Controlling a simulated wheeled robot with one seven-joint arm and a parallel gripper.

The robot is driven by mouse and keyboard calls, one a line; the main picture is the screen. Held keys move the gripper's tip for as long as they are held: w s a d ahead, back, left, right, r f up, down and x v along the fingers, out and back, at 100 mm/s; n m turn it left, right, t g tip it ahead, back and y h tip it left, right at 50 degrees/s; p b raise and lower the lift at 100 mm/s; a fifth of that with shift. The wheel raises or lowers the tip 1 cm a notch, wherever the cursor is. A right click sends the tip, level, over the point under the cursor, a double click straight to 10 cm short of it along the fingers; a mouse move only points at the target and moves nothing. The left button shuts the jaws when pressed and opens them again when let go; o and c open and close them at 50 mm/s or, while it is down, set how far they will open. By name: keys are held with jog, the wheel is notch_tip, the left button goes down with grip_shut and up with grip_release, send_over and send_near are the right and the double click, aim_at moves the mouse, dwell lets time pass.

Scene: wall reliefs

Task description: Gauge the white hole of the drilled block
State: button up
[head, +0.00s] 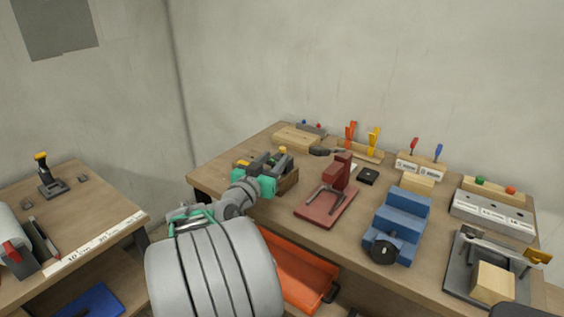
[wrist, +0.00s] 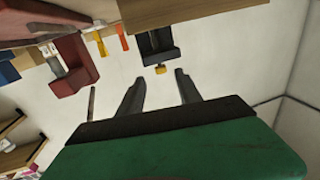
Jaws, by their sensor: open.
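My gripper (head: 265,165) is open over the left end of the workbench, beside a small wooden box with dark parts (head: 287,181). In the wrist view its two dark fingers (wrist: 160,77) stand apart with nothing held between them. Beyond the fingertips is a dark fixture with a yellow knob (wrist: 161,69). A grey block with holes and white labels (head: 492,214) stands at the right of the bench; it may be the drilled block. I cannot make out a white hole. Red and blue handled tools stand in a labelled holder (head: 418,168).
A red stand (head: 328,205) and blue vise (head: 398,225) stand on the workbench (head: 300,228). Orange and yellow handled tools stand in a wooden rack (head: 361,153). A plate with a wooden block (head: 491,283) is at front right. An orange bin (head: 300,278) is below the bench edge.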

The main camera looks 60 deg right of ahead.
aim_at(281, 151)
jog(key=d, duration=0.6)
jog(key=shift+w+d+p, duration=0.2)
jog(key=shift+d+p, duration=0.15)
jog(key=shift+d, duration=0.05)
grip_shut()
jog(key=shift+r, duration=0.1)
dwell(0.8)
